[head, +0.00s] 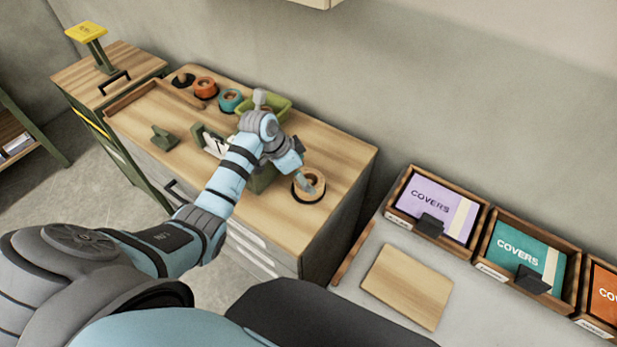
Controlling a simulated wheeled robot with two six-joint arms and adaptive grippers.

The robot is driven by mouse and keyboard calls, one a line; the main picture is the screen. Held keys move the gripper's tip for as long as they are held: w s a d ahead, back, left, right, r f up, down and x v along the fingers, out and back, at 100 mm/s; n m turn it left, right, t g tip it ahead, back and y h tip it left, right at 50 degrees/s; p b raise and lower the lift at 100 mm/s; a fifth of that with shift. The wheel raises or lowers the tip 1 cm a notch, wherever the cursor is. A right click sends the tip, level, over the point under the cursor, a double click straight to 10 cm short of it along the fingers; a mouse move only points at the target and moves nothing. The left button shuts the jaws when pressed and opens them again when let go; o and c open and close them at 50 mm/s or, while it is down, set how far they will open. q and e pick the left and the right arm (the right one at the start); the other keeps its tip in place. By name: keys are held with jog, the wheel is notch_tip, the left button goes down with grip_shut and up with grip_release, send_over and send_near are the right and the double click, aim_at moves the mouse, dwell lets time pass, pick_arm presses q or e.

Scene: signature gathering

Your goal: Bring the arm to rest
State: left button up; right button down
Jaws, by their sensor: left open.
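My left arm reaches in from the lower left over the wooden-topped cabinet (345,160). I cannot tell whether the fingers touch the roll. The wrist hides part of a green bin (262,180) and the middle of the cabinet top. My right gripper is not in view.
A grey table at right holds a wooden board (407,286), a purple covers tray (437,208) and a teal covers tray (525,258). The wall is close behind.

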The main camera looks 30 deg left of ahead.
pick_arm(q)
jog(key=v, duration=0.4)
jog(key=shift+s, duration=0.1)
jog(key=shift+f, duration=0.1)
